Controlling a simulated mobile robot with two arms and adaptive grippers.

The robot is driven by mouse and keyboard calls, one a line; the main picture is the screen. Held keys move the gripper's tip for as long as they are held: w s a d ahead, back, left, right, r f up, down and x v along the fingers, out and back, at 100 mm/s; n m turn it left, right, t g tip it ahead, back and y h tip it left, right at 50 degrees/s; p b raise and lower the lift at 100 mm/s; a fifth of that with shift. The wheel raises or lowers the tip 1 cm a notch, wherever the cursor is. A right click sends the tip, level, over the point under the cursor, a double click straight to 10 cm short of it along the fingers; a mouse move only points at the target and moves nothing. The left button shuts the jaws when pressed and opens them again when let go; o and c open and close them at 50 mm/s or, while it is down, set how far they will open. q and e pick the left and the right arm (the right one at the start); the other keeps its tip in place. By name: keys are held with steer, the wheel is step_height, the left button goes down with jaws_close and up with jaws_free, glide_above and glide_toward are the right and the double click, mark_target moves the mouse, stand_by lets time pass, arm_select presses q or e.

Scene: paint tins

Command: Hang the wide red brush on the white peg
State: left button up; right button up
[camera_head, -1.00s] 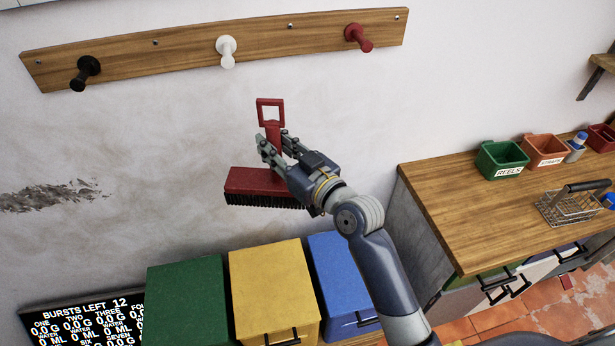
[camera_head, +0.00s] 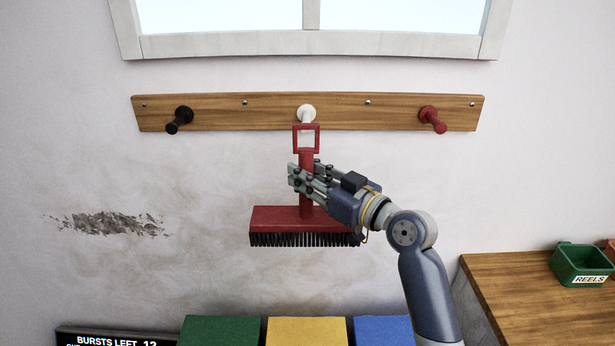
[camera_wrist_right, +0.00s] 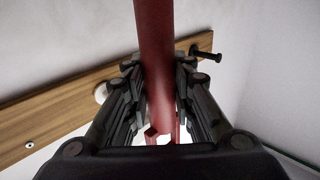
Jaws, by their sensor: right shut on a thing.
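The wide red brush (camera_head: 275,217) hangs upright in the head view, dark bristles down and its square handle loop (camera_head: 296,140) on top. My right gripper (camera_head: 304,178) is shut on the handle between loop and head; the red handle (camera_wrist_right: 154,45) also runs between the fingers (camera_wrist_right: 155,100) in the right wrist view. The white peg (camera_head: 306,112) is on the wall board, directly above the loop. The loop's top overlaps the peg's lower part in the picture; I cannot tell whether it is around the peg or in front of it. My left gripper is not in view.
The wooden board (camera_head: 220,115) also bears a black peg (camera_head: 179,119) on the left and a red peg (camera_head: 432,118) on the right. Below are green, yellow (camera_head: 306,331) and blue boxes. A wooden counter (camera_head: 510,285) with a green REELS bin (camera_head: 580,262) stands at right.

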steer(key=shift+r, duration=0.1)
steer(key=w+b, duration=0.4)
steer(key=w, duration=0.2)
steer(key=shift+f, duration=0.25)
stand_by(0.5)
steer(key=shift+w+r, duration=0.1)
